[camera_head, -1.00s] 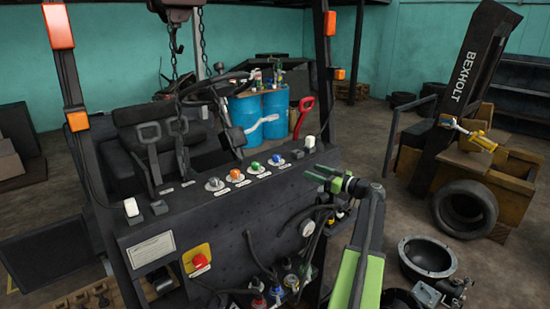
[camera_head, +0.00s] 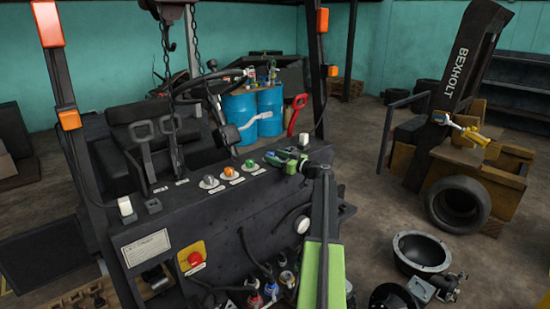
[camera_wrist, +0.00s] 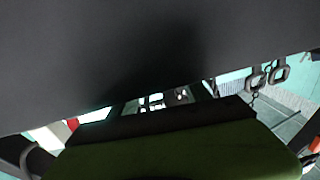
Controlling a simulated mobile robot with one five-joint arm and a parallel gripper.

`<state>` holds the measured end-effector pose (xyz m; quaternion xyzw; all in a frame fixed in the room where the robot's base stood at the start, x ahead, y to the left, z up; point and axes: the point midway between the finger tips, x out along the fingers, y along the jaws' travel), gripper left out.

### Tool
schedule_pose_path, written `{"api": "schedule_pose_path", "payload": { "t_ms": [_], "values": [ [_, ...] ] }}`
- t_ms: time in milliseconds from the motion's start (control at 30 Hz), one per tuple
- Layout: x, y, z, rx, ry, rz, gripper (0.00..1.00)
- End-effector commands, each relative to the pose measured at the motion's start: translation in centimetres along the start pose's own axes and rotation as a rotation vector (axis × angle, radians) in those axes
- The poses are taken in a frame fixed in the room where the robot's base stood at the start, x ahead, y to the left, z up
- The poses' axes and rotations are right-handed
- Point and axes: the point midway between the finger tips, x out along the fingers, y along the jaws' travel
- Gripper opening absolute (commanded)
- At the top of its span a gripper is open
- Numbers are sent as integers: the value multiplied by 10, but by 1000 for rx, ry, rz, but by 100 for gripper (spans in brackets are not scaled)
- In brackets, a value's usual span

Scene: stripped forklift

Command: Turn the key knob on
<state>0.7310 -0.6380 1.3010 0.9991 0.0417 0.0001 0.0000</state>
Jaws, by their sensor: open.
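A row of knobs sits on the top of the dark forklift panel (camera_head: 180,205) in the head view: a grey one (camera_head: 209,182), an orange one (camera_head: 229,172) and a green one (camera_head: 249,165). I cannot tell which is the key knob. My green gripper (camera_head: 275,157) is open and reaches leftward over the right part of this row, just right of the green knob. In the wrist view, large dark and green surfaces block most of the scene.
Two levers with loop handles (camera_head: 143,131) stand behind the panel at left. A red handle (camera_head: 297,115) rises behind my gripper. A red button on a yellow plate (camera_head: 184,251) and several hoses are on the front face. Blue barrels (camera_head: 240,113) stand farther back.

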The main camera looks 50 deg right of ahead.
Motion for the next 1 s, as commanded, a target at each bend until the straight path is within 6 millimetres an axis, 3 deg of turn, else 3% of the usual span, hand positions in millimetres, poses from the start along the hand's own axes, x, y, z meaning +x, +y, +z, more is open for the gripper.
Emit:
{"api": "schedule_pose_path", "payload": {
  "t_ms": [267, 700, 867, 1000],
  "values": [
    [2, 0, 0, 0, 0, 0, 56],
    [2, 0, 0, 0, 0, -1, 0],
    [2, -4, 0, 0, 0, 23, 0],
    [1, -10, 0, 0, 0, 139, 0]
  ]
}}
